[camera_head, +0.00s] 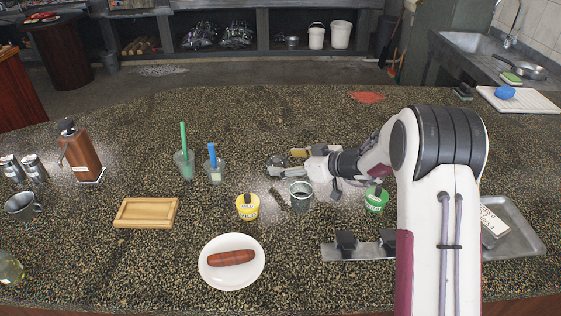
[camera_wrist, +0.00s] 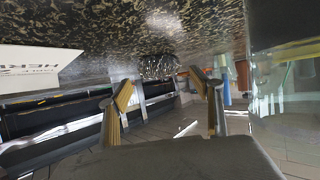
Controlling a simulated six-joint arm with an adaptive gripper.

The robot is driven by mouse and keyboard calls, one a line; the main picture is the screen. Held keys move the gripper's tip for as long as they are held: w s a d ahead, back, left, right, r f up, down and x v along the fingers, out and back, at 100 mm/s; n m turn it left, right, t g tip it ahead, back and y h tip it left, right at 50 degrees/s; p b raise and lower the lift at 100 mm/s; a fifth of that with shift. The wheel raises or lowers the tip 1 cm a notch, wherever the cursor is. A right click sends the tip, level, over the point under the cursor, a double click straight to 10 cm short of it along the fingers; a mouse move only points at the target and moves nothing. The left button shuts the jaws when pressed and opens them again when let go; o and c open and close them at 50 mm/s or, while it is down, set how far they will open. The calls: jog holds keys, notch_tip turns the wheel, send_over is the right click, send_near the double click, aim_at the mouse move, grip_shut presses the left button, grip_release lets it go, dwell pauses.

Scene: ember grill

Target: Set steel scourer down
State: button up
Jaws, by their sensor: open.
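A shiny, silvery, crinkled clump (camera_wrist: 158,66), which looks like the steel scourer, rests against the speckled counter (camera_wrist: 200,25) in the wrist view, where the counter fills the top. It lies between and beyond the two yellow-padded fingertips of my gripper (camera_wrist: 162,88). The fingers are spread, and I see none touching the clump. In the head view my gripper (camera_head: 287,162) is low over the middle of the counter, behind a metal cup (camera_head: 301,191). I cannot make out the scourer clearly there.
Cups with a green stick (camera_head: 184,160) and a blue stick (camera_head: 213,168) stand left of my gripper. A yellow pot (camera_head: 248,207) and a green pot (camera_head: 376,201) are nearer. A plate (camera_head: 219,279) holds a sausage. The counter behind is mostly free.

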jog(key=shift+v, duration=1.55)
jog(key=shift+s+a+r, duration=0.2)
jog(key=shift+s+r, duration=0.15)
jog(key=s+a+r+m+g+h, duration=0.1)
jog(key=s+r, duration=0.3)
jog(key=s, duration=0.3)
jog(key=s+r+m+g, duration=0.15)
jog(key=s+r, duration=0.25)
jog(key=s, duration=0.4)
jog(key=s+a+r+g+h, duration=0.1)
jog(key=s+r+g, duration=0.1)
jog(key=s+r, duration=0.35)
jog(key=s+d+m+h, duration=0.2)
jog(key=s+d, duration=0.2)
jog(key=s, duration=0.4)
jog(key=s+d+m+t+h, duration=0.1)
jog(key=s+d+m+h, duration=0.2)
jog(key=s+d, duration=0.2)
jog(key=s+d+f+m+h, duration=0.1)
jog(key=s+d, duration=0.3)
jog(key=s, duration=0.6)
jog(key=shift+s+d+m+t+h, duration=0.3)
jog(key=shift+d+m+t+h, duration=0.05)
jog(key=shift+m+h, duration=0.45)
jog(key=shift+f, duration=0.1)
